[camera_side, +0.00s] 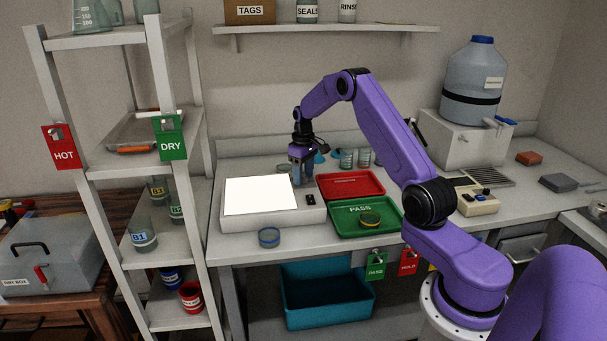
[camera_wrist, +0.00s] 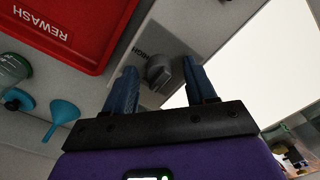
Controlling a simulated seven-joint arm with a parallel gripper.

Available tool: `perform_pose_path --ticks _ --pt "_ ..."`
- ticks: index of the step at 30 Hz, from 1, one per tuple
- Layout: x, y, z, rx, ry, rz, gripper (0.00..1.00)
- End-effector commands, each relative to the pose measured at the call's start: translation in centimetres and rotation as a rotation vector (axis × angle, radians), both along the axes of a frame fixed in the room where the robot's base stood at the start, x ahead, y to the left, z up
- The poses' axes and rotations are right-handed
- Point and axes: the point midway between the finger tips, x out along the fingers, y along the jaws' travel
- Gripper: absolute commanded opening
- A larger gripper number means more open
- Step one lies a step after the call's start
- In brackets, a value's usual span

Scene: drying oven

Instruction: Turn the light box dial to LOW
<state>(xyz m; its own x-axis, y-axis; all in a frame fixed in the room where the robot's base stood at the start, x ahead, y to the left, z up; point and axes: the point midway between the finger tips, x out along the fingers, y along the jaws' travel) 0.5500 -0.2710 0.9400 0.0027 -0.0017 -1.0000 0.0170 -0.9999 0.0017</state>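The light box (camera_side: 240,222) stands at the left of the bench, its panel lit bright white. Its grey dial (camera_wrist: 158,73) shows in the wrist view, beside a label that seems to read HIGH. No LOW mark can be made out, and I cannot tell the dial's exact setting. My gripper (camera_wrist: 158,66) is open, with one finger on each side of the dial and visible gaps between. In the side view my gripper (camera_side: 302,180) points down over the right back part of the light box and hides the dial there.
A red REWASH tray (camera_wrist: 65,30) and a green PASS tray (camera_side: 345,229) lie right of the light box in the side view. A blue funnel (camera_wrist: 62,112) and glass bottles stand behind. A small round dish (camera_side: 269,237) sits in front of the box.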

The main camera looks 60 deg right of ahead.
Motion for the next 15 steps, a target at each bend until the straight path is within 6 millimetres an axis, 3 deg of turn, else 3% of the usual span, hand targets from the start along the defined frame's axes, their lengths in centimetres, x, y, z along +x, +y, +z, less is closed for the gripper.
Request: perform_pose_path --ticks 8,15 --pt "0.0 0.0 0.3 0.001 0.001 -0.001 0.56" --pt "0.0 0.0 3.7 -0.001 -0.003 -0.001 0.56"
